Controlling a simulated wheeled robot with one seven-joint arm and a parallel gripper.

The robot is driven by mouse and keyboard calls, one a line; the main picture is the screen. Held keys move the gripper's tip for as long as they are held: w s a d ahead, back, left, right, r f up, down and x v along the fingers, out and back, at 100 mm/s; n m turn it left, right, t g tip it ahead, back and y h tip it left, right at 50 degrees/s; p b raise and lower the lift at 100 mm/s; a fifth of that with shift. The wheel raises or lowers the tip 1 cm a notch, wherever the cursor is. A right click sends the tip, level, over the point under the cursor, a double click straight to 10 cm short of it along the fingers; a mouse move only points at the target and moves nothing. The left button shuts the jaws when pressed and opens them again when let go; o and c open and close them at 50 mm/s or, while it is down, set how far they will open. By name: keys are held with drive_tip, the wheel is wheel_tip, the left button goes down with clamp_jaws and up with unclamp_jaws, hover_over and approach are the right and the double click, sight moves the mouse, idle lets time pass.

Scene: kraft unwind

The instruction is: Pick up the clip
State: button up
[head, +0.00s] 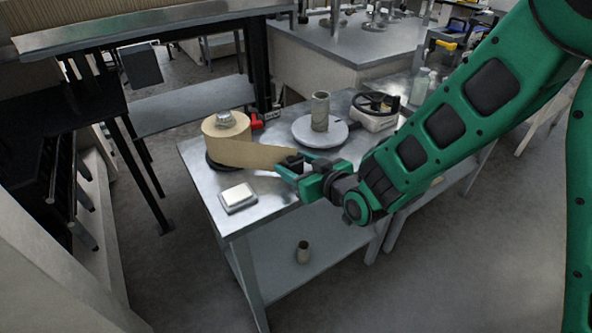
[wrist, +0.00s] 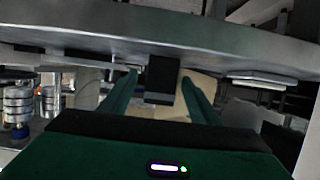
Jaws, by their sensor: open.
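My gripper (head: 287,170) is at the far end of the green arm, over the metal table, at the free end of the brown paper strip. In the wrist view my gripper (wrist: 160,88) is open, with one green finger on each side of a dark block. This block, which looks like the clip (wrist: 163,72), sits between the fingers with visible gaps to both. In the head view the dark clip (head: 292,160) shows small at the strip's end, partly hidden by the gripper. Brown paper (wrist: 204,84) shows behind it in the wrist view.
The brown paper roll (head: 226,139) stands left on the table (head: 200,160), its strip (head: 262,156) running right. A round plate (head: 308,137) with a cardboard core (head: 320,111) is behind the gripper. A white square block (head: 238,198) lies in front. Bare tabletop lies between.

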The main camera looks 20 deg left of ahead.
drive_tip(key=shift+x, duration=2.3)
drive_tip(key=c, duration=1.2)
drive_tip(key=shift+r, duration=0.1)
